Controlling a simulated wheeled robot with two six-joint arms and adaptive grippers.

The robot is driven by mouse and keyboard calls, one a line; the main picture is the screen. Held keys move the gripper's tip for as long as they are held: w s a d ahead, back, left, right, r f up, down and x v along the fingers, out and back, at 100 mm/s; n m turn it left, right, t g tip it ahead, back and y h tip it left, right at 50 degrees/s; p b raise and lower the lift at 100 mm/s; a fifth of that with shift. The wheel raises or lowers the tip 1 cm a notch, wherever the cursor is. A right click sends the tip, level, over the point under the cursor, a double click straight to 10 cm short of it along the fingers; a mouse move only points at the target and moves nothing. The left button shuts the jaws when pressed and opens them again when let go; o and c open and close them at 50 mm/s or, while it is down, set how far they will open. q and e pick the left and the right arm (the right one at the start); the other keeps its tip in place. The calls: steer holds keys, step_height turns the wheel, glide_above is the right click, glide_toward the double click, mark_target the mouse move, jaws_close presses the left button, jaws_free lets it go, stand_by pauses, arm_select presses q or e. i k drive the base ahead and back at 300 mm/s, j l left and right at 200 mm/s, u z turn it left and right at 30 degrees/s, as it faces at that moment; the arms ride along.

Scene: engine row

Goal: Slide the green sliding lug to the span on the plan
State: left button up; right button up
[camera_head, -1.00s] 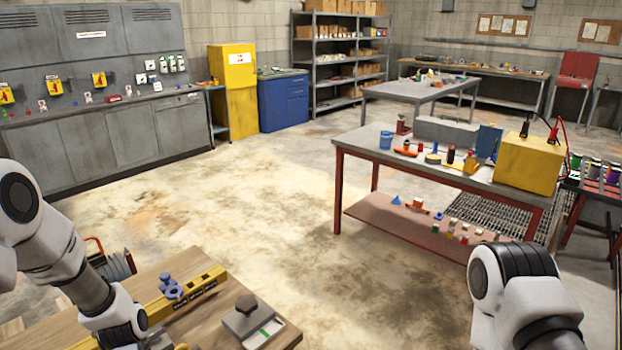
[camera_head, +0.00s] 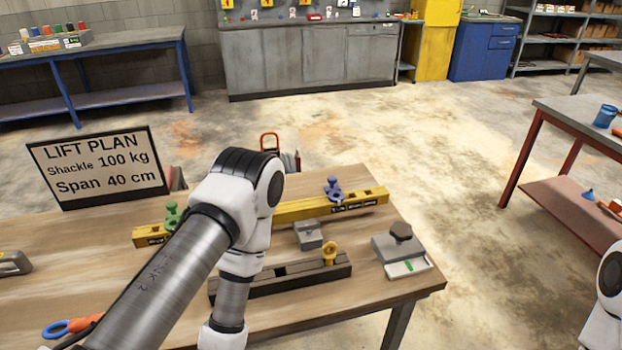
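The plan board (camera_head: 103,167) stands at the back left of the wooden table and reads "LIFT PLAN, Shackle 100 kg, Span 40 cm". A yellow beam (camera_head: 300,209) lies across the table, partly hidden behind my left arm. The green sliding lug (camera_head: 172,215) sits on the beam near its left end. A blue lug (camera_head: 333,189) sits on the beam toward its right end. My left arm reaches over the table in front of the beam, and its gripper is below the frame. Part of my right arm shows at the right edge, without its gripper.
A dark rail (camera_head: 285,279) with a yellow shackle-like piece (camera_head: 329,253) lies in front of the beam. A grey block (camera_head: 308,235) sits between them. A grey box with a dark knob (camera_head: 401,250) is at the right. Orange-and-blue tool (camera_head: 72,325) lies front left.

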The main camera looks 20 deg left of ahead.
mark_target(172, 216)
steer(key=u, duration=1.95)
